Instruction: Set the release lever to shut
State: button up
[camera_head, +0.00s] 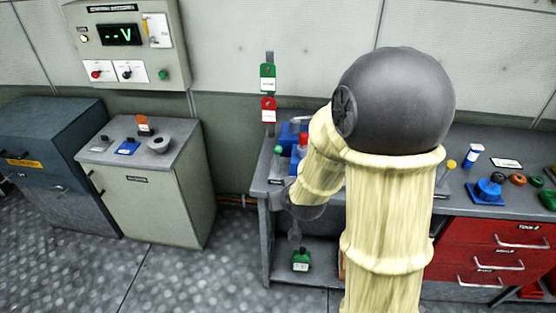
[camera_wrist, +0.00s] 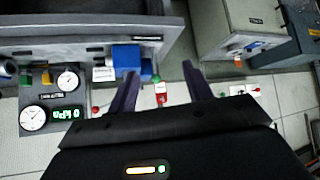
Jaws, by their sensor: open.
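I cannot pick out the release lever for certain in either view. A blue block (camera_wrist: 126,60) sits on the grey bench in the wrist view, with a small white label beside it. Blue equipment (camera_head: 289,138) with a red top shows on the bench in the head view, partly hidden by my arm. My gripper (camera_wrist: 163,82) is open and empty, its two dark fingers spread apart. The left finger overlaps the blue block in the picture; I cannot tell whether they touch. In the head view my gripper (camera_head: 294,230) hangs at the bench's left front.
A gauge panel (camera_wrist: 52,110) with dials and a green display shows left in the wrist view. Green and red tags (camera_head: 268,78) hang behind the bench. A grey cabinet (camera_head: 165,190) stands left, with open floor between. Red drawers (camera_head: 495,260) are at right.

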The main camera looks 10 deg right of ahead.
jog(key=w+f+t+h+b, duration=0.3)
jog(key=w+f+t+b, duration=0.3)
jog(key=w+t+b, duration=0.2)
jog(key=shift+w+d+t+b, duration=0.15)
jog(key=shift+d+t+b, duration=0.15)
jog(key=shift+d, duration=0.05)
jog(key=shift+w, duration=0.1)
